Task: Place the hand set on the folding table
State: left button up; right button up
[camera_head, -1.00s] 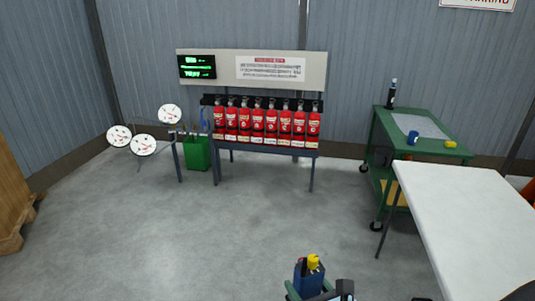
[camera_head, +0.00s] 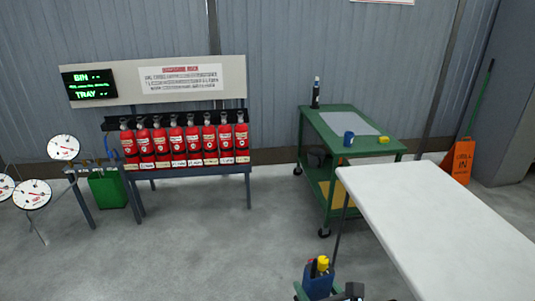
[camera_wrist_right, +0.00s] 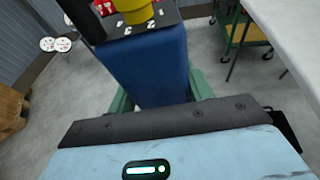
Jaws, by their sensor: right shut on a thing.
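The hand set (camera_head: 318,284) is a blue block with a dark top and a yellow knob, at the bottom middle of the head view. My right gripper (camera_head: 320,291) is shut on it, with green fingers at its sides. In the right wrist view the blue body of the hand set (camera_wrist_right: 150,68) fills the middle and its top reaches the upper edge. The folding table (camera_head: 435,215) has a bare white top and stands to the right of the hand set, apart from it. Its edge also shows in the right wrist view (camera_wrist_right: 300,30). My left gripper is out of view.
A green wheeled cart (camera_head: 318,125) with a blue cup (camera_head: 348,138), a yellow item and a dark bottle stands behind the table. Red extinguishers (camera_head: 193,145) line a rack at the wall. An orange sign (camera_head: 459,161) stands at right.

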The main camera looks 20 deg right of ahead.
aim_at(432, 202)
jog(key=i+z, duration=0.3)
jog(key=i, duration=0.8)
jog(key=i+z, duration=0.3)
jog(key=i, duration=0.2)
jog(key=i+j+z, duration=0.3)
jog(key=i, duration=0.15)
jog(key=i+l+z, duration=0.1)
jog(key=z, duration=0.25)
jog(key=i+z, duration=0.5)
jog(key=z, duration=0.2)
jog(key=i+z, duration=0.5)
